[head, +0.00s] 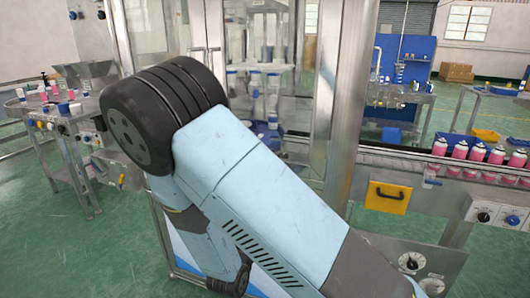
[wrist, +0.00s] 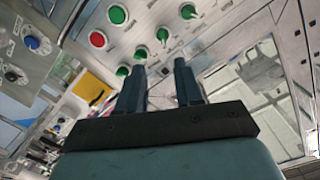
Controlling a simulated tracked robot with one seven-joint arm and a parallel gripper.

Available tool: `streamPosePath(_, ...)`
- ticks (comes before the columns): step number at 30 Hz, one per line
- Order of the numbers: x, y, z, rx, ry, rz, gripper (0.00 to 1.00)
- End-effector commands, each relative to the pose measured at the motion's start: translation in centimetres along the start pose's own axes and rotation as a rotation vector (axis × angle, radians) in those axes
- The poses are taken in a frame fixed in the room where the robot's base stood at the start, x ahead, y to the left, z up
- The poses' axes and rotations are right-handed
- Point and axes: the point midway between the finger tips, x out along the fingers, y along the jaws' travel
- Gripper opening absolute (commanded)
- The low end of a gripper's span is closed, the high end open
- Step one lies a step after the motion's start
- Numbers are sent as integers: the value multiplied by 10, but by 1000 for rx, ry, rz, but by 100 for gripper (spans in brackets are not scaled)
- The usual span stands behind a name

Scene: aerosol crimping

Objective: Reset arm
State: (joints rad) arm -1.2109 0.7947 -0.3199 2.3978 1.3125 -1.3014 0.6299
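My gripper (wrist: 160,75) shows in the wrist view with its two dark fingers apart and nothing between them. Beyond the fingertips is a pale control panel with a red button (wrist: 98,39) and several green buttons (wrist: 118,14). I cannot tell whether the fingertips touch the panel. In the head view my blue-grey arm fills the middle and hides much of the machine behind it. My gripper itself is not visible in that view.
A metal-framed glass enclosure (head: 346,95) stands behind my arm. At right, a conveyor carries several pink cans (head: 460,150) above a yellow panel (head: 388,197) and dials. At left stands a round table with small cans (head: 43,92). Green floor (head: 40,225) is open at lower left.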

Motion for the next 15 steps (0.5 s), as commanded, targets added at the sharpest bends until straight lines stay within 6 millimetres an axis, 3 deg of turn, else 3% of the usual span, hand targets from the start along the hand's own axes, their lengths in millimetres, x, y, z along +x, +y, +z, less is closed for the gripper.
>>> streamPosePath(8,32,-13,-16,68,-253,103,35)
streamPosePath(15,49,-30,-44,107,-478,123,35)
